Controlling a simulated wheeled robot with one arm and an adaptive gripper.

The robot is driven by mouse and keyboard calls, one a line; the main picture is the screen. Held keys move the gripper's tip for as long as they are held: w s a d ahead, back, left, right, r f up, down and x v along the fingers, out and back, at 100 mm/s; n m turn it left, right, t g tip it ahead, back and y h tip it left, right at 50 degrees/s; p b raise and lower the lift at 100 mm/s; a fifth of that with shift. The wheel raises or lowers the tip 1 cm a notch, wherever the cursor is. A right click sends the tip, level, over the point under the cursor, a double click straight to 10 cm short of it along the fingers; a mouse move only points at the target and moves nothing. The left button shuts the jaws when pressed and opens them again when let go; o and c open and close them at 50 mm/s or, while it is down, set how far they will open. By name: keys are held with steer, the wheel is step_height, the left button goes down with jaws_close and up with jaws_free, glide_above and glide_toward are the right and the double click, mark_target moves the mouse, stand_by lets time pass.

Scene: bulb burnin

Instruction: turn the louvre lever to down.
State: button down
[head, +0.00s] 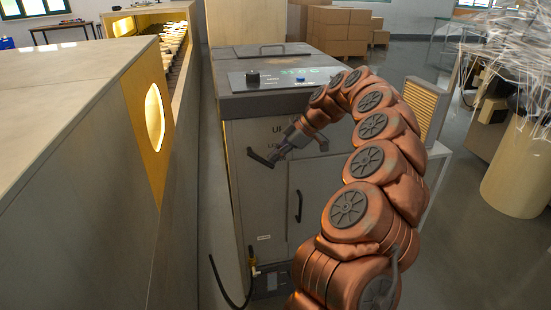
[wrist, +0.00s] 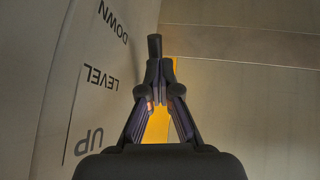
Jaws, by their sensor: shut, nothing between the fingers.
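The louvre lever (head: 259,158) is a dark bar on the upper front of the grey cabinet (head: 262,205), slanting down to the right in the head view. The labels beside it are partly hidden by my arm. My gripper (head: 277,157) is at the lever's right end, its fingers shut with nothing between them. In the wrist view my gripper (wrist: 157,75) points at a dark rounded bar end just past the fingertips, which looks like the lever (wrist: 155,46). I cannot tell whether they touch. The panel (wrist: 60,60) at left reads DOWN, LEVEL and UP, from top to bottom.
A black door handle (head: 299,206) stands below right on the cabinet. A knob (head: 253,77) and a blue button (head: 300,79) are on top. A long counter (head: 75,100) runs close on the left. Cardboard boxes (head: 338,30) stand behind, and a wrapped load (head: 505,60) at right.

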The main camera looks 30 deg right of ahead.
steer(key=shift+r, duration=0.35)
steer(key=s+d+r, duration=0.7)
steer(key=d, duration=0.1)
steer(key=shift+s+d+r, duration=0.2)
steer(key=shift+d+r, duration=0.05)
steer(key=shift+r, duration=0.1)
stand_by(0.4)
